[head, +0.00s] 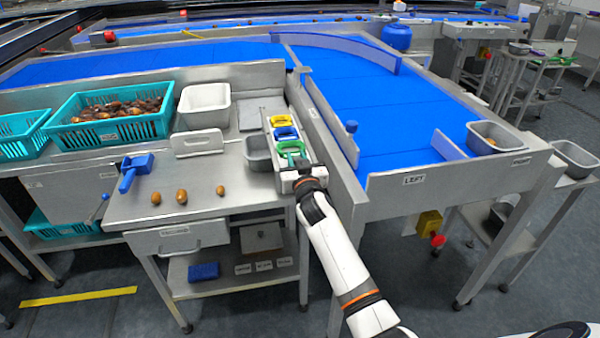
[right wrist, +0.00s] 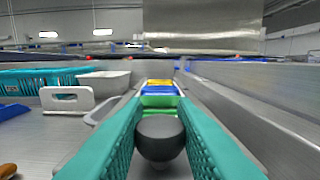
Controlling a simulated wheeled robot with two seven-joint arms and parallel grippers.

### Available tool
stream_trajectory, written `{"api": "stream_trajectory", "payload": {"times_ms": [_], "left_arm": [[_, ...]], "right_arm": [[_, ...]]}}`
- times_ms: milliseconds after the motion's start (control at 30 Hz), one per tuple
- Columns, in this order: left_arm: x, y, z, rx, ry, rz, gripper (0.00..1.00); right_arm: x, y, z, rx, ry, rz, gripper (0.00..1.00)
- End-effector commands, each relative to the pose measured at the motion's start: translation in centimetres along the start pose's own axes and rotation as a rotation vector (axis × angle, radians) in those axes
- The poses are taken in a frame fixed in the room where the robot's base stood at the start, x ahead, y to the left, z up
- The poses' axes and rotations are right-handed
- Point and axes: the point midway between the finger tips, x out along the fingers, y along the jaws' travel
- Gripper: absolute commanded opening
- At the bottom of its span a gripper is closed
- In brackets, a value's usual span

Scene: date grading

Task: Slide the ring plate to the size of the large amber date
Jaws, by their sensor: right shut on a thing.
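My right gripper (head: 300,172) is at the near end of a narrow rail (head: 308,150) that holds yellow (head: 281,120), blue (head: 286,132) and green (head: 291,147) pieces. In the right wrist view its teal fingers (right wrist: 160,138) are closed on the sides of a dark grey round knob (right wrist: 160,140). The green piece (right wrist: 160,102) lies just beyond it. I cannot make out a ring plate apart from these parts. Three amber-brown dates lie apart on the steel table: left (head: 155,198), middle (head: 182,196), right (head: 220,190). The middle one looks largest. My left gripper is out of view.
A blue scoop (head: 135,170) lies left of a slotted upright plate (head: 197,142). A small grey tub (head: 258,152) stands beside the rail. A teal crate of dates (head: 110,130) and a white tub (head: 204,105) stand behind. The blue conveyor (head: 400,110) lies to the right.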

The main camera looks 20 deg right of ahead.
Motion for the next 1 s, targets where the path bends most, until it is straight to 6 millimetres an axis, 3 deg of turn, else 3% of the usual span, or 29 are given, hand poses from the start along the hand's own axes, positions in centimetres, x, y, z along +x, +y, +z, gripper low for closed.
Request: {"api": "stream_trajectory", "payload": {"times_ms": [200, 367, 400, 500, 833, 1000], "left_arm": [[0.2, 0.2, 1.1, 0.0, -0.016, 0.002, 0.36], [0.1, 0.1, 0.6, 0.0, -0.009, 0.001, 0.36], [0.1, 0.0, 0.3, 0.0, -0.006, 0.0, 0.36], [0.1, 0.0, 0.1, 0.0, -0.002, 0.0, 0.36], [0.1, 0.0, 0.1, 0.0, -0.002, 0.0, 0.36], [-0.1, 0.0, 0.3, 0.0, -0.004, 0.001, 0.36]], "right_arm": [[0.3, 0.0, -0.1, 0.0, 0.003, 0.001, 0.0], [0.3, 0.0, -0.1, 0.0, 0.003, 0.001, 0.0], [0.3, 0.0, -0.1, 0.0, 0.003, 0.001, 0.31], [0.3, 0.0, -0.1, 0.001, 0.002, 0.001, 0.46], [0.0, 0.0, -0.1, 0.001, 0.002, 0.001, 0.46], [-2.4, 0.1, -0.1, 0.001, 0.003, 0.001, 0.46]]}}
